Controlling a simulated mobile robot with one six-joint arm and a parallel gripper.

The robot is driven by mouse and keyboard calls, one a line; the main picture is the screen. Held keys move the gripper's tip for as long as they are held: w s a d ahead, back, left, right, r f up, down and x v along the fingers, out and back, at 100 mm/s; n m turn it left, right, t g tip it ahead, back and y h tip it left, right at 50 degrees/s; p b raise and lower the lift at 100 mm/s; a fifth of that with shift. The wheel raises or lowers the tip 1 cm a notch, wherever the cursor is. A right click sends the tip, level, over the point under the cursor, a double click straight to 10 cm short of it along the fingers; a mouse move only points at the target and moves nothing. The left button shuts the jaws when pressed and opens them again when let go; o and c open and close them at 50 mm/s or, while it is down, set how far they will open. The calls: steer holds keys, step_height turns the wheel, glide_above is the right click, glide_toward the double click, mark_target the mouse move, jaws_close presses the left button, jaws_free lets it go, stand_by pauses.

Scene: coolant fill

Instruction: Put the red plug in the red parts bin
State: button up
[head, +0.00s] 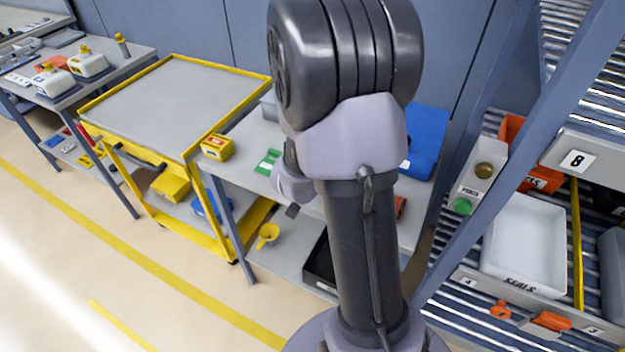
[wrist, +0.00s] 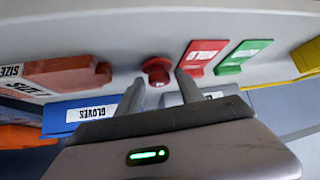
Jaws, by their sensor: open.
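The red plug (wrist: 157,70) shows in the wrist view as a small round red piece on a pale grey surface. My gripper (wrist: 160,78) is open, with one finger to each side of the plug in the picture. I cannot tell whether the fingers touch it. In the head view my arm blocks the middle of the picture, and I cannot make out the plug there. No bin labelled for red parts is readable in either view.
A red card (wrist: 203,55) and a green card (wrist: 243,57) lie right of the plug. In the head view, a yellow cart (head: 165,98) stands left and a shelf with a white bin (head: 525,240) right.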

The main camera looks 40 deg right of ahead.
steer(key=shift+x, duration=0.8)
steer(key=shift+r, duration=0.1)
steer(key=shift+c, duration=0.4)
steer(key=shift+s, duration=0.1)
jaws_close()
